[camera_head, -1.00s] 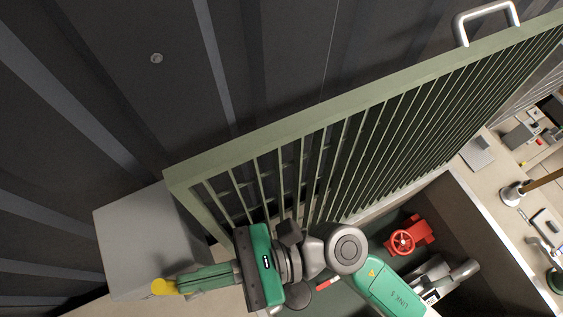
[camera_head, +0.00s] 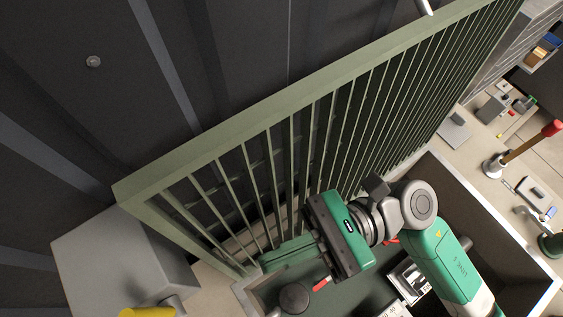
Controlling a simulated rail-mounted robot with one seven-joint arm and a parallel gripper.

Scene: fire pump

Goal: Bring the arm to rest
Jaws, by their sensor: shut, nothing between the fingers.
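My gripper (camera_head: 264,262), with a green and dark grey body, is in the lower middle of the head view. Its green fingers point left and are shut, with nothing seen between them. It hangs over the dark green floor of a walled tray, in front of the green barred grate (camera_head: 245,130). A yellow handle (camera_head: 148,312) is cut off by the bottom edge, beside a grey box (camera_head: 125,265). The gripper is to the right of both and apart from them. My arm runs down to the lower right.
The tray's brown wall (camera_head: 478,215) rises right of my arm. A bench at the right bears a red-topped wooden-handled tool (camera_head: 525,145) and small parts. A black round knob (camera_head: 294,297) and a red-tipped lever (camera_head: 321,284) are close below the gripper.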

